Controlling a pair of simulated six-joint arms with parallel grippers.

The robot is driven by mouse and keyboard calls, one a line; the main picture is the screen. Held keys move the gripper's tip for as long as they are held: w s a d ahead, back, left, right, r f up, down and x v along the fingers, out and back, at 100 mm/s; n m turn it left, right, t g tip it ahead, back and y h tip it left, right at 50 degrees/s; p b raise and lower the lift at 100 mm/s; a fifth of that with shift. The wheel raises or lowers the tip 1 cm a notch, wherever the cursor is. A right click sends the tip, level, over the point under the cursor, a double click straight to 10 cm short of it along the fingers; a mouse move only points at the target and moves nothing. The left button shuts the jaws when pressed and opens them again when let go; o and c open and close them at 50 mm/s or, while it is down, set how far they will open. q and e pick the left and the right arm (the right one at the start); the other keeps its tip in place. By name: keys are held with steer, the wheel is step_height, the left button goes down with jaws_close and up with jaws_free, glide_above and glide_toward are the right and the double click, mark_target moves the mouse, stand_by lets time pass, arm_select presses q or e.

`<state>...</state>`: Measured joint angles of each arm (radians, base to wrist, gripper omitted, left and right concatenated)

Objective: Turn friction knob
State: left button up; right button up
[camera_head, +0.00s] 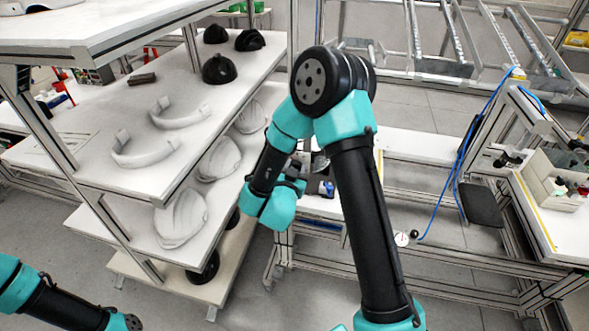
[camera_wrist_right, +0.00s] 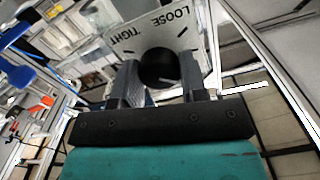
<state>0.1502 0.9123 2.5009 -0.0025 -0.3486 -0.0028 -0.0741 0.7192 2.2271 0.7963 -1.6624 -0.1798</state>
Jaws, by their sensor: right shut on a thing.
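The friction knob (camera_wrist_right: 158,66) is round and black and sits on a pale plate (camera_wrist_right: 135,38) marked LOOSE and TIGHT in the right wrist view. My right gripper (camera_wrist_right: 158,82) has one finger on each side of the knob and is shut on it. The lower part of the knob is partly hidden between the fingers. In the head view the knob cannot be made out behind my right arm. Only a piece of my left arm shows at the bottom left there; its gripper is out of view.
A white shelf rack (camera_head: 110,183) on the left holds black caps (camera_head: 219,69), white curved bands (camera_head: 143,152) and white helmet shells (camera_head: 181,218). A blue cable (camera_head: 462,150) hangs at the right by a workbench with a parts box (camera_head: 553,184). Open floor lies at the front.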

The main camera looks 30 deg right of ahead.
steer(key=shift+m, duration=1)
steer(key=o, duration=0.9)
steer(key=shift+s+a, duration=0.1)
steer(key=v, duration=1.7)
steer(key=shift+s+a, duration=0.1)
